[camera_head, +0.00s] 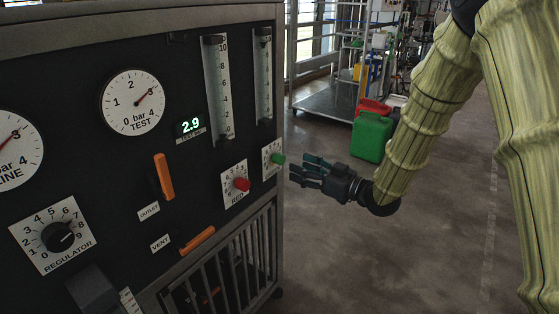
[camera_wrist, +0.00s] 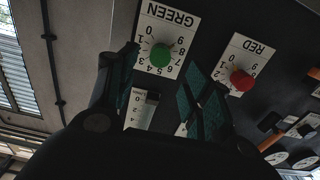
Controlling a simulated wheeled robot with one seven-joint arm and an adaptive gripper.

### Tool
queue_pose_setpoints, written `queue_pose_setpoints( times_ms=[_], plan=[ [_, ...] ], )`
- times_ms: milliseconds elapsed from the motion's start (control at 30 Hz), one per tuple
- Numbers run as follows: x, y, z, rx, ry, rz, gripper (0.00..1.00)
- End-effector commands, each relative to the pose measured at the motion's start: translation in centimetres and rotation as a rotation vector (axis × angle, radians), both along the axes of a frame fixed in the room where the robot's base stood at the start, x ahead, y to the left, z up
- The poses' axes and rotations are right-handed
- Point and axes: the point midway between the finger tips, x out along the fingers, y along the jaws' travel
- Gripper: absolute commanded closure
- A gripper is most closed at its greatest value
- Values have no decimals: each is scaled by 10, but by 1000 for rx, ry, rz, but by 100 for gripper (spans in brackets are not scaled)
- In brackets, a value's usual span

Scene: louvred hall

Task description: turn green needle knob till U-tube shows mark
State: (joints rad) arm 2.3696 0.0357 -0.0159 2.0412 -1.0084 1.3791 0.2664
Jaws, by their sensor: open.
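The green needle knob (camera_head: 278,159) sits on a white dial plate at the right edge of the black panel. In the wrist view the picture is upside down and the green knob (camera_wrist: 160,56) shows under the word GREEN, between my fingers. My gripper (camera_head: 299,171) is open and empty, just right of the knob and apart from it in the head view. Two upright clear tubes, a scaled one (camera_head: 218,90) and a narrower one (camera_head: 263,75), stand above the knobs. I cannot tell which is the U-tube, nor read its level or mark.
The red knob (camera_head: 242,184) is close left of the green one. Orange handles stand at OUTLET (camera_head: 164,176) and VENT (camera_head: 197,240). The display (camera_head: 190,126) reads 2.9. A green can (camera_head: 372,138) stands behind my arm.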

Motion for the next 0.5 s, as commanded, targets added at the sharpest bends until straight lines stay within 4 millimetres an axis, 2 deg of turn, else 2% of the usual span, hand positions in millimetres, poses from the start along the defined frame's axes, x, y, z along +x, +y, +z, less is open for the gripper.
queue_pose_setpoints(
  times_ms=[500],
  plan=[
    [32, 45, -2, 0, 0, 1, 50]
  ],
)
